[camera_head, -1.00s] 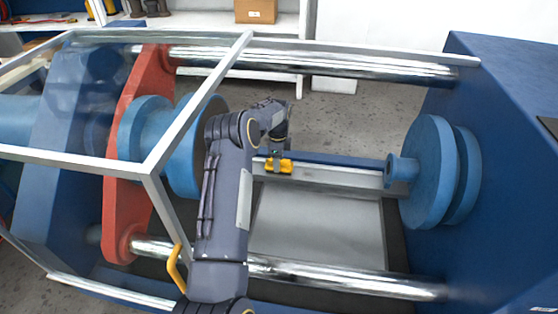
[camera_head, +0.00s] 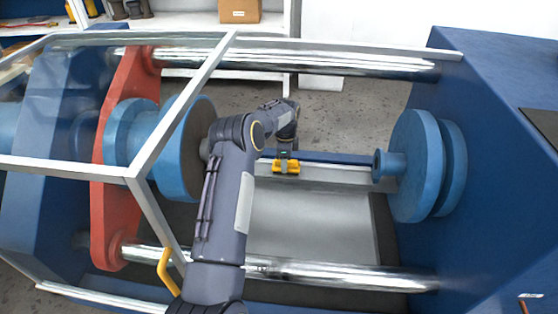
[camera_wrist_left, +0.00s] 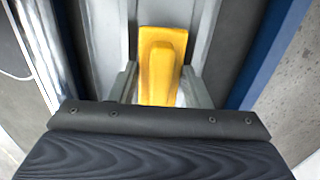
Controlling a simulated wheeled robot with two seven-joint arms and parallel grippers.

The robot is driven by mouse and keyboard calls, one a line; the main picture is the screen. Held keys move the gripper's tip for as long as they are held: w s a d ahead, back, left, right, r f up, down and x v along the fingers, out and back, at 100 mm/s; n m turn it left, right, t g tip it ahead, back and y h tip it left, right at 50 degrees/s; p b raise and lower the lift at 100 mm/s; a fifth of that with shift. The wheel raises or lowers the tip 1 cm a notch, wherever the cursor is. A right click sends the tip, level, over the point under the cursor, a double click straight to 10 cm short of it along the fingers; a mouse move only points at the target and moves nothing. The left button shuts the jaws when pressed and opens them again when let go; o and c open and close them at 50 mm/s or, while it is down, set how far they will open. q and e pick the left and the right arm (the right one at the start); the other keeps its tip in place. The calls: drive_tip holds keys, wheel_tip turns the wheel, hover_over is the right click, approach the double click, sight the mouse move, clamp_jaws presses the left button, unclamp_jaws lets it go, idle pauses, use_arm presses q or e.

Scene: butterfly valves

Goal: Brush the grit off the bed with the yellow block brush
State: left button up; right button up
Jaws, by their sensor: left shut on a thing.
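The yellow block brush (camera_head: 293,168) is held at the far side of the bed, by the pale ledge along the blue rail. My left gripper (camera_head: 286,160) is shut on it, with the arm reaching across from the front. In the left wrist view the brush (camera_wrist_left: 160,62) lies between the two grey fingers (camera_wrist_left: 160,85); its bristles are hidden. The bed (camera_head: 310,228) is a grey metal plate between the two clamping sides. I cannot make out any grit on it. My right gripper is not in view.
A chrome bar (camera_head: 340,276) runs along the front and another (camera_head: 300,65) along the back. A blue flanged disc (camera_head: 415,165) stands at the right, a red plate (camera_head: 120,180) at the left. A pale guard frame (camera_head: 185,105) with a yellow handle (camera_head: 167,268) is left of my arm.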

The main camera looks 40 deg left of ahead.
use_arm(q)
drive_tip(key=shift+w+d, duration=0.7)
drive_tip(key=shift+d, duration=0.55)
drive_tip(key=shift+w+d, duration=0.7)
drive_tip(key=shift+d, duration=0.55)
drive_tip(key=shift+w+d, duration=0.7)
drive_tip(key=shift+d, duration=0.55)
drive_tip(key=shift+a, duration=0.15)
drive_tip(key=shift+s+a, duration=1.2)
drive_tip(key=shift+a, duration=0.95)
drive_tip(key=shift+s+a, duration=1.25)
drive_tip(key=shift+a, duration=0.9)
drive_tip(key=shift+s+a, duration=1.2)
drive_tip(key=shift+a, duration=0.95)
wheel_tip(320, 180, up, 8)
drive_tip(key=p, duration=0.5)
